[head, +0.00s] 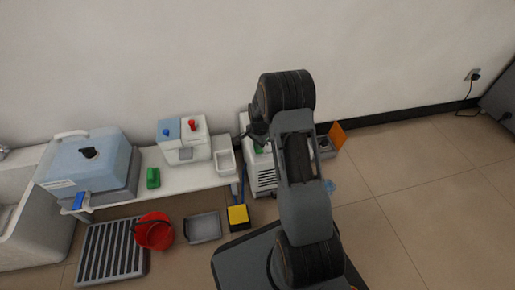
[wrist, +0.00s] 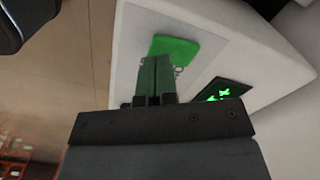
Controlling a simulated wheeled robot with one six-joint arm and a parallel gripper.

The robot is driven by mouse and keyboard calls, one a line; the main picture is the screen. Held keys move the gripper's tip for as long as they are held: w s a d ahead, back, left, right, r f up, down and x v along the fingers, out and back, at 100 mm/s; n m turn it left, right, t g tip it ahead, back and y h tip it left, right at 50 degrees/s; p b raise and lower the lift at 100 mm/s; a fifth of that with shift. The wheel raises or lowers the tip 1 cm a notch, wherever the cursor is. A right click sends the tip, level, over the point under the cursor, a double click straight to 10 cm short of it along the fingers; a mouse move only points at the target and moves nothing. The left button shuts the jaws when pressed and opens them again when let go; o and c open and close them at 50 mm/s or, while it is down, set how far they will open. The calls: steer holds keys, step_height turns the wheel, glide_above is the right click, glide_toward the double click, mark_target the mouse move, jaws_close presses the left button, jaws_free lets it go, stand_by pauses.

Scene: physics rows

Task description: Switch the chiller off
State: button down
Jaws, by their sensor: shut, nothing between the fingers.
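The chiller is a white box with a vented front (head: 262,180), largely hidden behind my arm in the head view. In the wrist view its pale top panel (wrist: 137,50) fills the upper middle. A bright green switch plate (wrist: 180,46) sits on that panel, and a dark display (wrist: 222,91) with lit green characters is to its lower right. My gripper (wrist: 156,62) is shut and empty, its fingertips at the lower left edge of the green plate. I cannot tell whether they touch it.
A white bench (head: 205,178) to the left holds a blue-lidded bath (head: 95,170) and a box with blue and red knobs (head: 183,150). A red bucket (head: 154,232), a grey tray (head: 203,228) and a slatted grate (head: 110,255) lie on the floor. The right floor is clear.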

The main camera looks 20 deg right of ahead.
steer(key=shift+f+b, duration=0.6)
steer(key=shift+f, duration=0.45)
stand_by(0.4)
steer(key=shift+r, duration=0.1)
steer(key=shift+r+p, duration=2.8)
steer(key=shift+r, duration=0.65)
steer(key=shift+r, duration=0.2)
step_height(320, 180, up, 18)
steer(key=s+a+n+p, duration=0.2)
steer(key=a+n+p, duration=0.1)
steer(key=p, duration=0.6)
steer(key=s+a+r+n+t+p, duration=0.1)
steer(key=s+r+p, duration=0.5)
steer(key=r, duration=0.7)
steer(key=s+a+r+n+t+p, duration=0.1)
steer(key=s+a+r+n+p, duration=0.3)
steer(key=r+p, duration=0.7)
steer(key=s+a+r+n+t+p, duration=0.1)
steer(key=s+a+r+n+p, duration=0.2)
steer(key=r, duration=1.3)
steer(key=shift+s+r+n+t+p, duration=0.15)
steer(key=shift+s+n+t+p, duration=0.15)
steer(key=shift+s+n+p, duration=2.2)
